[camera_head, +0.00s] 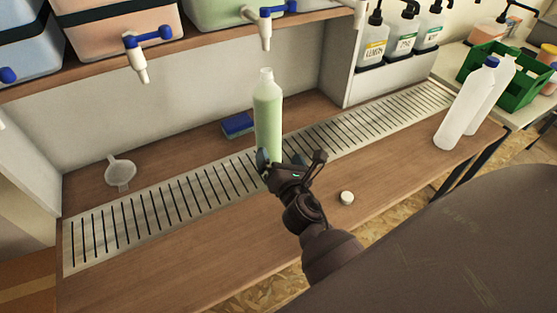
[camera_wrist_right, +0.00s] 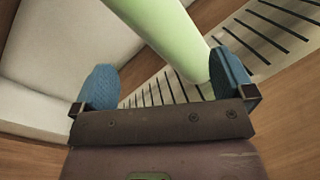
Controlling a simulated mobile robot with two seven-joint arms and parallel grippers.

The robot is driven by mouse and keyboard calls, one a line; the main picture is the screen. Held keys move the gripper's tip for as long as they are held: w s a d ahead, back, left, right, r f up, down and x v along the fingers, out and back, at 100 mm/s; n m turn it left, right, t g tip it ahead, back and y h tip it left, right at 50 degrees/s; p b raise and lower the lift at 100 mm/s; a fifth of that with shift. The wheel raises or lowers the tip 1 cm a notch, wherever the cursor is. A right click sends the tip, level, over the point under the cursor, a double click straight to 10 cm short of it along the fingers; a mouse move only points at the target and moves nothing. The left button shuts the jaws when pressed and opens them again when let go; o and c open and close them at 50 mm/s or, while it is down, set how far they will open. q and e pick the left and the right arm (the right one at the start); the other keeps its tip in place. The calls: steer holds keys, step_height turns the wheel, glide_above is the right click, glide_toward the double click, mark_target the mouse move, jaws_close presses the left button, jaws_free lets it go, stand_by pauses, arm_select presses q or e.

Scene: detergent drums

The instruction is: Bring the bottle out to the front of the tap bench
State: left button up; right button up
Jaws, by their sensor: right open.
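The bottle (camera_head: 268,110) is pale green, uncapped and upright on the slotted drip grate (camera_head: 140,213) of the tap bench, below a tap's white spout. My right gripper (camera_head: 287,161) is low at the bottle's front right side, open. In the right wrist view, the bottle (camera_wrist_right: 160,30) crosses the upper middle beyond the blue finger pads of the gripper (camera_wrist_right: 165,82), close to the right-hand pad. I cannot tell whether either pad touches it. The bottle's foot is partly hidden by the gripper in the head view. My left gripper is out of view.
A white cap (camera_head: 347,197) lies on the bench's front strip, right of my arm. A blue sponge (camera_head: 237,125) and a funnel (camera_head: 120,172) lie behind the grate. Two white bottles (camera_head: 465,108) stand at the right end. Taps (camera_head: 265,30) overhang the grate. The front left strip is clear.

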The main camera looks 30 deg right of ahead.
mark_target(269, 131)
steer(key=w+d+n, duration=0.1)
steer(key=w+n, duration=0.1)
steer(key=w, duration=0.1)
steer(key=w+d+n, duration=0.1)
steer(key=w+n, duration=0.1)
steer(key=w, duration=0.2)
steer(key=w+d+n, duration=0.1)
steer(key=w, duration=0.2)
steer(key=shift+w+r+n, duration=0.15)
steer(key=shift+n, duration=0.25)
